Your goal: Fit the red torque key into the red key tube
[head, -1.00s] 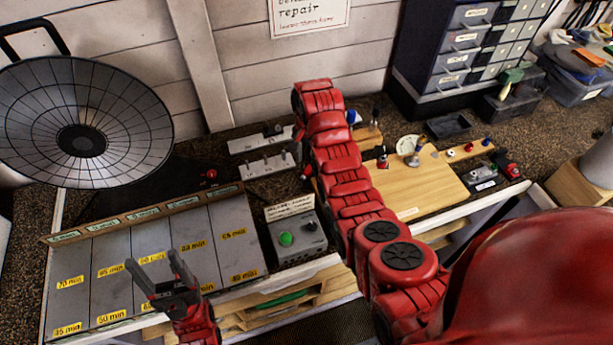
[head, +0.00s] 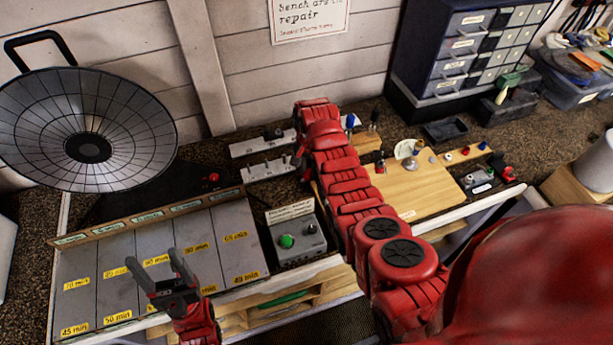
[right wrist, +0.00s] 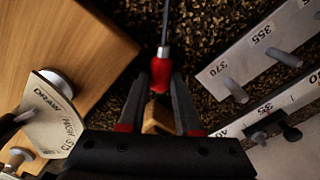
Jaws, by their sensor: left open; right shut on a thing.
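My right gripper (right wrist: 160,88) is shut on the red torque key (right wrist: 161,72) in the right wrist view. The key's red handle is between the fingertips and its thin grey shaft points to the top of the picture. A small wooden block (right wrist: 158,116) shows between the fingers. In the head view my right arm covers most of this gripper, and the key cannot be made out there. I cannot pick out the red key tube in either view. My left gripper (head: 160,268) is open and empty above the front of the grey marked panels.
Grey peg rails (head: 268,168) lie beside my right arm. A wooden board (head: 425,188) with a dial lies to its right, and blue and dark handles (head: 350,120) stand behind. A control box (head: 296,240) with a green button and a round grey dish (head: 130,130) are left.

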